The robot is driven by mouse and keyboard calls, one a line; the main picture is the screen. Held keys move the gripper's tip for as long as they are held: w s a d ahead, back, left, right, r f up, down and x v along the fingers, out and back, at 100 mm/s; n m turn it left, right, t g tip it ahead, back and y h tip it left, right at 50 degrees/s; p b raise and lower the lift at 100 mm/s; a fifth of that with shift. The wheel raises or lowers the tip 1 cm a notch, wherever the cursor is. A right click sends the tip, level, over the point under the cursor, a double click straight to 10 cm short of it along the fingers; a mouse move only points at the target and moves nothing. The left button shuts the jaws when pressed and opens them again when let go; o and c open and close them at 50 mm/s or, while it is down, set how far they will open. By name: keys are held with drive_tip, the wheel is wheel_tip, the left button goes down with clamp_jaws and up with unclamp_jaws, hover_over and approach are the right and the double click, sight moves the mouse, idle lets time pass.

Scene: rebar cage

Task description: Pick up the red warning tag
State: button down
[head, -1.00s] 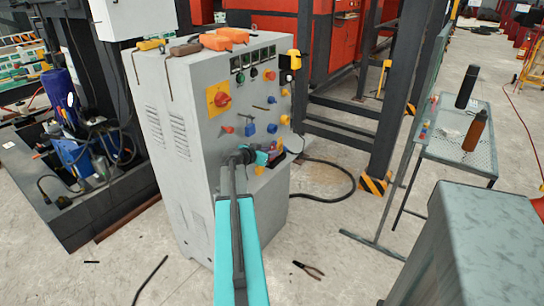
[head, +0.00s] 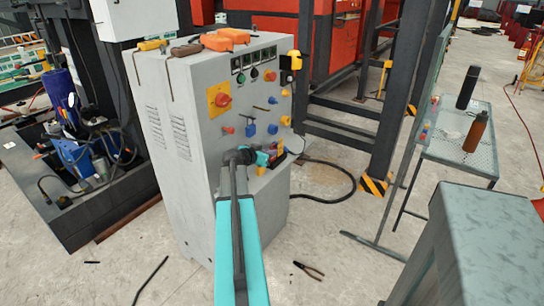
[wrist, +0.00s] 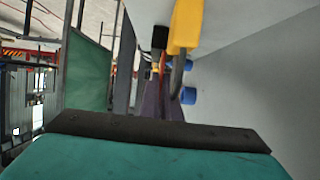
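My gripper (head: 262,158) is in front of the lower right part of the grey control cabinet's face. Its fingers are too small in the head view to tell open from shut. A small red and yellow item (head: 278,147) shows just beside the gripper tip; I cannot tell whether it is the red warning tag. In the wrist view, the teal gripper body and its dark bar fill the bottom, with no fingertips clear. A thin red-orange strip (wrist: 163,66) shows ahead there, beside a yellow part (wrist: 185,27). No tag is clearly readable.
The grey cabinet (head: 180,190) carries a red knob on a yellow plate (head: 219,100), blue knobs (head: 250,129) and orange tools (head: 225,39) on top. A mesh table (head: 460,145) stands at right. Pliers (head: 309,270) lie on the floor. A grey metal block (head: 490,240) stands front right.

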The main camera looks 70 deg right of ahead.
drive_tip(key=shift+r, duration=0.15)
drive_tip(key=shift+r+b, duration=0.35)
drive_tip(key=shift+r, duration=1.2)
drive_tip(key=s+a+r+b, duration=0.1)
drive_tip(key=s+a+b, duration=0.2)
drive_tip(key=a, duration=1)
drive_tip(key=shift+s+b, duration=0.4)
drive_tip(key=shift+b, duration=0.25)
drive_tip(key=b, duration=0.4)
drive_tip(key=shift+a+r, duration=0.1)
drive_tip(key=shift+a, duration=0.05)
drive_tip(key=b, duration=0.3)
drive_tip(key=a+b, duration=0.1)
drive_tip(key=b, duration=0.2)
drive_tip(key=shift+s+a, duration=0.1)
drive_tip(key=shift+s, duration=0.15)
drive_tip(key=shift+s+a+r+b, duration=0.15)
drive_tip(key=shift+a+b, duration=0.25)
drive_tip(key=shift+b, duration=1)
